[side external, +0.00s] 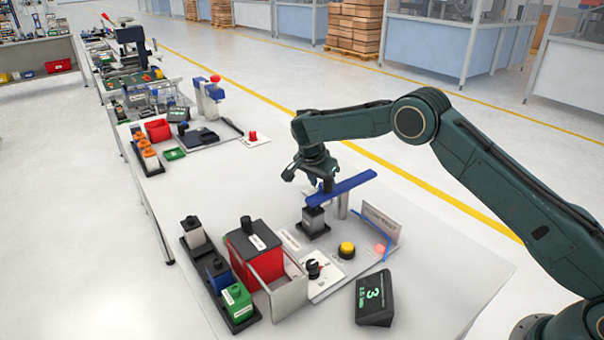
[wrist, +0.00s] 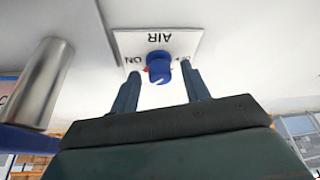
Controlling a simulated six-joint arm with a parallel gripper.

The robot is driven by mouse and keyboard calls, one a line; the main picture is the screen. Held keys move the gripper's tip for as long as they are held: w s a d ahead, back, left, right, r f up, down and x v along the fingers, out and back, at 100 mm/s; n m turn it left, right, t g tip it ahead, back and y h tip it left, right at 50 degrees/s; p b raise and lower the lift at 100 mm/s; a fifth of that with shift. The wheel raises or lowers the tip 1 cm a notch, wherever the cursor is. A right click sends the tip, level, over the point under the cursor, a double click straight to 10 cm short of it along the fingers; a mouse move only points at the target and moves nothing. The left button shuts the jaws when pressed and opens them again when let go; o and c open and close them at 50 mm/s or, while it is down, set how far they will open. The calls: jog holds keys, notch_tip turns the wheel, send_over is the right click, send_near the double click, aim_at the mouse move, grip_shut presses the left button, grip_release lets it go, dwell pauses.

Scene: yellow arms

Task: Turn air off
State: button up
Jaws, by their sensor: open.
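In the wrist view a blue round knob (wrist: 158,67) with a white pointer line sits on a white plate (wrist: 182,43) marked AIR, seen upside down. ON is at the picture's left of the knob and a partly hidden label is at its right. A bit of red shows beside the knob. My gripper (wrist: 162,82) is open, its two dark fingers pointing toward the plate on either side of the knob, with nothing held. In the side view my gripper (side external: 327,186) is low by the blue bar; I cannot make out the AIR knob there.
The blue bar (side external: 352,184) stands close to my gripper; a metal post (wrist: 40,82) is left in the wrist view. Nearby are a black knob (side external: 313,268), yellow button (side external: 346,249), display (side external: 374,300) and red bin (side external: 243,255). The table's right front is clear.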

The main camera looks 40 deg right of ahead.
jog(key=c, duration=1)
jog(key=shift+n, duration=0.5)
jog(key=shift+s+d+n+t+y, duration=0.1)
jog(key=shift+n+t+y, duration=0.3)
jog(key=shift+n, duration=0.85)
jog(key=shift+s+n+t+y, duration=0.1)
jog(key=shift+n+t, duration=0.5)
jog(key=shift+n, duration=0.65)
jog(key=o, duration=1)
